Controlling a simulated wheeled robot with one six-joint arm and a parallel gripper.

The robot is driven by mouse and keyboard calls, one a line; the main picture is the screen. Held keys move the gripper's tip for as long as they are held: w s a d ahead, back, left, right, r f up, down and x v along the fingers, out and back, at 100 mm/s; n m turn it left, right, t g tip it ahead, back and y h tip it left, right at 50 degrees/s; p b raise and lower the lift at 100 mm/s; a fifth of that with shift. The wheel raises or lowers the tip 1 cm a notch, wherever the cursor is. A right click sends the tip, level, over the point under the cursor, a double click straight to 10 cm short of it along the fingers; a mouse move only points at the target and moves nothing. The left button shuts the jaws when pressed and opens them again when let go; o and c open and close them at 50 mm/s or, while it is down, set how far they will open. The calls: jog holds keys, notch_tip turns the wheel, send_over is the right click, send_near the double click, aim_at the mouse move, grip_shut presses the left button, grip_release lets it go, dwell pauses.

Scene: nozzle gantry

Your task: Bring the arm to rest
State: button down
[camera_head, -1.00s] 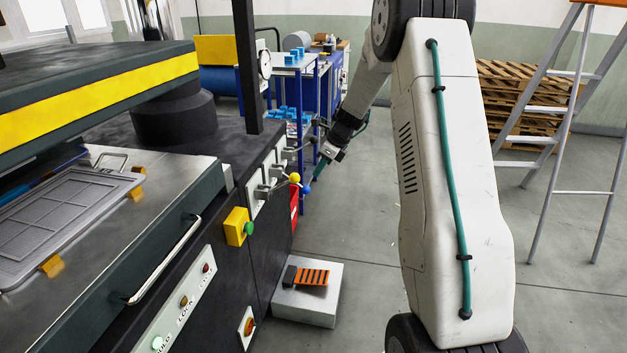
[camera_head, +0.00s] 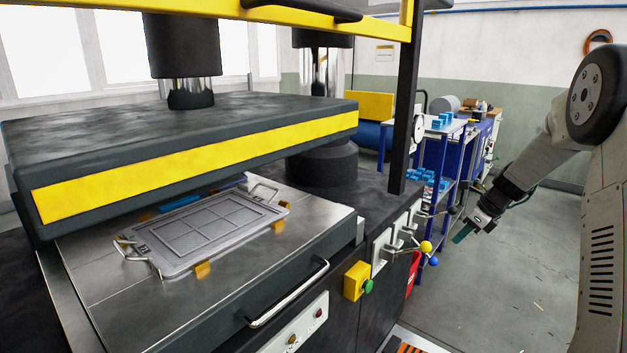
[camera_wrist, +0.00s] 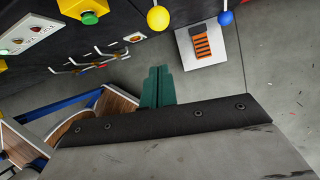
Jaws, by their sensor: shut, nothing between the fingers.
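My arm shows at the right of the head view, bent down from a large dark joint. My gripper (camera_head: 462,236) hangs in free air to the right of the press's lever knobs. Its green fingers are together and empty. In the wrist view my gripper (camera_wrist: 157,72) also shows shut, its two green fingers side by side with nothing held. The finger tips point toward the press side, above the grey floor.
The press (camera_head: 180,160) fills the left, with a metal mould tray (camera_head: 205,228) on its bed. Yellow (camera_head: 426,246) and blue (camera_head: 434,261) lever knobs stick out from its side. Blue-framed shelves (camera_head: 440,165) stand behind. Grey floor (camera_head: 520,270) is open at right.

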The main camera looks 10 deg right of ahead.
jog(key=s+a+r+n+h, duration=0.1)
jog(key=s+a+r+n, duration=0.4)
jog(key=s, duration=0.8)
jog(key=s+a+r+n+g+h, duration=0.1)
jog(key=s+a+r+n, duration=0.4)
jog(key=s+a+n, duration=0.6)
jog(key=s+a+r+n+h, duration=0.2)
jog(key=s+a+r+n, duration=0.3)
jog(key=s+a+n, duration=0.3)
jog(key=shift+s+n+g, duration=0.4)
jog(key=shift+s+n, duration=1.8)
jog(key=shift+s, duration=2.2)
jog(key=c, duration=2.1)
grip_release()
jog(key=shift+c, duration=0.2)
